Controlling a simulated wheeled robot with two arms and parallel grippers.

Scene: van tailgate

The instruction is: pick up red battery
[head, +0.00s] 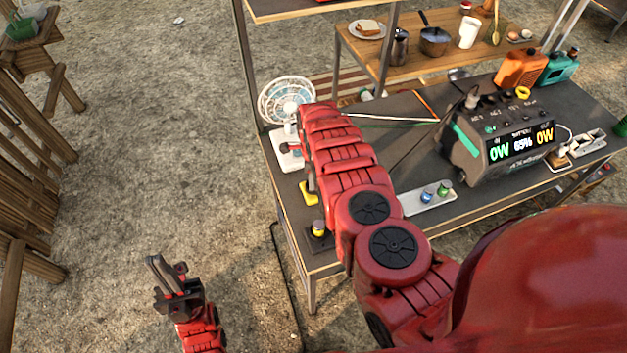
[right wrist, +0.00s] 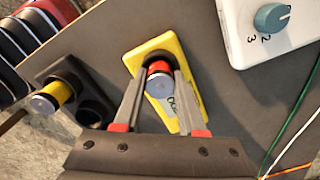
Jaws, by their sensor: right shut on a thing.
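In the right wrist view the red battery (right wrist: 159,68), with a pale round end, stands in the yellow holder (right wrist: 142,54). My right gripper (right wrist: 160,78) is shut on it, one fingertip on each side. In the head view my right arm hides the battery and most of that gripper; part of the yellow holder (head: 309,194) shows beside the arm. My left gripper (head: 172,278) hangs over bare ground, away from the table; I cannot tell whether its jaws are open.
A black holder (right wrist: 91,103) with a yellow battery (right wrist: 57,91) is beside the yellow holder. A white box with a blue dial (right wrist: 272,17) and thin wires are near. A power station (head: 505,145), a plate with cells (head: 428,198) and a fan (head: 287,97) stand on the table.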

